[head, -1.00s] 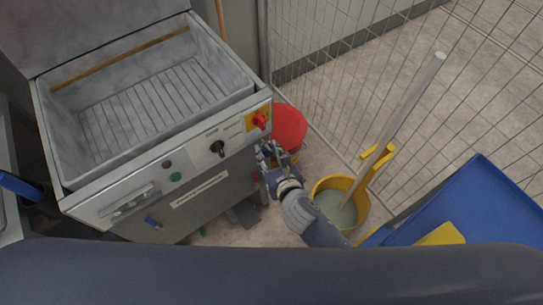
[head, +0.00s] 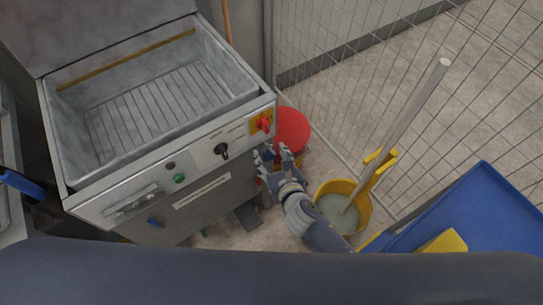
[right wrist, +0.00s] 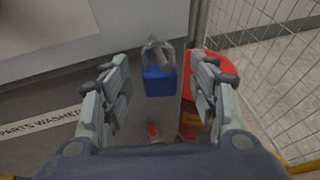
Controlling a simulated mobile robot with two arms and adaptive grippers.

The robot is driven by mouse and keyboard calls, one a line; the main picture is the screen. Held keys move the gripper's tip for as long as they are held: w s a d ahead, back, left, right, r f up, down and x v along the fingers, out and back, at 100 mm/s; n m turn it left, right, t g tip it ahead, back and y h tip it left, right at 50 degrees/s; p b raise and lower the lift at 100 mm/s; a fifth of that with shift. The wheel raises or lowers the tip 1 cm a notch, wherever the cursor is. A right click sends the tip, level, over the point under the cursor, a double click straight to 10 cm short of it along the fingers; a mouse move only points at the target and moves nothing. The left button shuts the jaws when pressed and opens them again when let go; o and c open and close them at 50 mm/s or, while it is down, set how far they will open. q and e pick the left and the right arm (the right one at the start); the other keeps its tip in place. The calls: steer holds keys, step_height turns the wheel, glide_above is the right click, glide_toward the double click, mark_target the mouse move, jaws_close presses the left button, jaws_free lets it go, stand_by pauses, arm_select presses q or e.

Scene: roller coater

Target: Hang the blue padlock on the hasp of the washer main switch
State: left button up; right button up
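The washer main switch is a red rotary handle on a yellow plate (head: 262,122) at the right end of the washer's front panel; its hasp is too small to make out. The blue padlock (right wrist: 159,82) shows in the right wrist view, upright, its shackle around a grey peg. It is partly visible in the head view (head: 267,155), below the switch. My right gripper (head: 277,150) is open in front of the washer's right corner. In the wrist view its two fingers (right wrist: 160,92) stand apart on either side of the padlock, with visible gaps.
A red-lidded bin (head: 292,130) stands close right of the washer. A yellow bucket (head: 322,190) with a mop handle (head: 405,125) and a blue cart (head: 470,205) are further right. A wire fence (head: 340,80) is behind. A small red object (right wrist: 153,131) is below the padlock.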

steer(key=shift+s, duration=0.1)
steer(key=v, duration=1.2)
